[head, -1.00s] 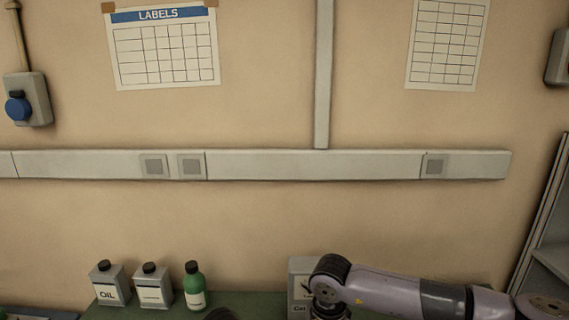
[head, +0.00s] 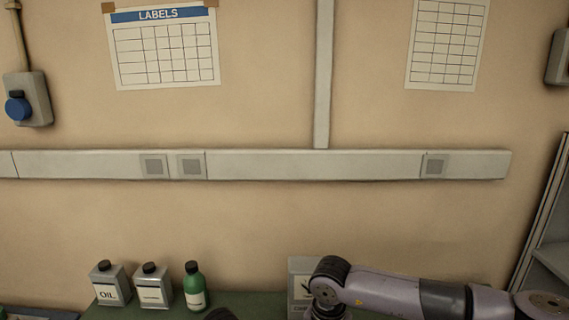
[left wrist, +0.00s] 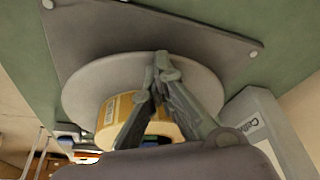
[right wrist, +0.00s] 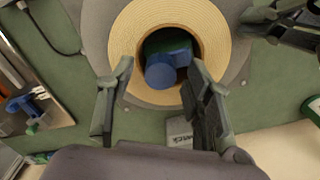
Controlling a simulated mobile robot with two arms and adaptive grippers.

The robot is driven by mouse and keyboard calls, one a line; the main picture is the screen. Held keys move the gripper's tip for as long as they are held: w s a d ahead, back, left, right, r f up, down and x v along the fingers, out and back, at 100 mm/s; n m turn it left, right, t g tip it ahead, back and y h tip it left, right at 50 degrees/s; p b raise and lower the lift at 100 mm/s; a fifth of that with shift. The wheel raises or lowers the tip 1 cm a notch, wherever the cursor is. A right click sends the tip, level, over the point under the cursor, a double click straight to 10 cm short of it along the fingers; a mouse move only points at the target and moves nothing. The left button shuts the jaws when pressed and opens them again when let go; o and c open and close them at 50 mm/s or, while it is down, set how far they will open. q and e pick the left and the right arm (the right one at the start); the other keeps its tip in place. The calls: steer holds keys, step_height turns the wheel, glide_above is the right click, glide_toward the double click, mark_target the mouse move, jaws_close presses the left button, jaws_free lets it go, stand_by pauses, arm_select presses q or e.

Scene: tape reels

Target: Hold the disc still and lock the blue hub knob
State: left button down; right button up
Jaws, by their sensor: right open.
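The grey disc (left wrist: 84,88) carries a cream tape roll (left wrist: 112,112) in the left wrist view. My left gripper (left wrist: 162,62) has its fingers together at the disc's rim and appears shut on it. In the right wrist view, the tape roll (right wrist: 130,35) surrounds the blue hub knob (right wrist: 163,68), which sits in the dark centre hole. My right gripper (right wrist: 158,78) is open, with one finger on each side of the knob and apart from it. My left gripper (right wrist: 268,20) also shows at the disc's edge there. The head view does not show the disc or knob.
In the head view, an oil can (head: 111,284), a second can (head: 153,286) and a green bottle (head: 194,286) stand at the bench's back. A grey box (head: 299,268) stands behind my right arm. A blue-handled tool (right wrist: 22,103) lies left in the right wrist view.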

steer(key=shift+f, duration=0.3)
steer(key=shift+r, duration=0.15)
steer(key=shift+c, duration=0.4)
steer(key=c, duration=1)
steer(key=shift+o, duration=0.2)
